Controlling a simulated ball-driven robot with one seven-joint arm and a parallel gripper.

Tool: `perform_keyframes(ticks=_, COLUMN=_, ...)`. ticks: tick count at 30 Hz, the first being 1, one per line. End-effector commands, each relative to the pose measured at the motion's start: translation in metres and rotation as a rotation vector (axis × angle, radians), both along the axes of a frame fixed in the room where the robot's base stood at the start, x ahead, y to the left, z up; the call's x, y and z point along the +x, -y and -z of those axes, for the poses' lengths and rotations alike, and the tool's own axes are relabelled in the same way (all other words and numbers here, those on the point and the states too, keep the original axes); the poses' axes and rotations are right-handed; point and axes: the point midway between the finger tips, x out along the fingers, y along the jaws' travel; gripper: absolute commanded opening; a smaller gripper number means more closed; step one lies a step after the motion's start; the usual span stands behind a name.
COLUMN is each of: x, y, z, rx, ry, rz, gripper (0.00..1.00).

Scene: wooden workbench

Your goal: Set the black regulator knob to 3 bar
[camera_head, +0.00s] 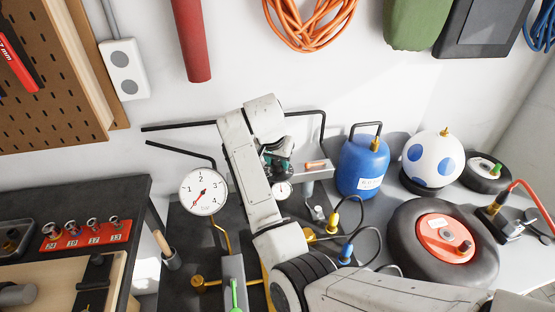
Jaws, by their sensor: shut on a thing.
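My gripper (277,164) points down behind my arm at the middle of the bench. It is shut on a dark piece that looks like the black regulator knob; the arm and fingers hide most of it, so its mark cannot be read. A small gauge (282,189) sits just below the gripper. A large white dial gauge (203,191) stands left of my arm.
A blue tank (363,166), a white ball with blue spots (433,158) and a black wheel with a red hub (443,240) stand to the right. Black pipes (180,126) and brass fittings (199,284) surround the gauges. A red socket rack (85,236) lies left.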

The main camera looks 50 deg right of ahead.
Motion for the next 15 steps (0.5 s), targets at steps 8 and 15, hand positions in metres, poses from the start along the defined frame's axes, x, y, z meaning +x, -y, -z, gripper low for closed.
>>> perform_keyframes(ticks=8, x=0.0, y=0.0, z=-0.0003, rx=0.0, ry=0.0, rz=0.0, gripper=0.09)
perform_keyframes(ticks=15, x=-0.0004, y=0.0004, z=-0.0014, rx=-0.001, ry=0.0, rz=-0.031, gripper=0.09)
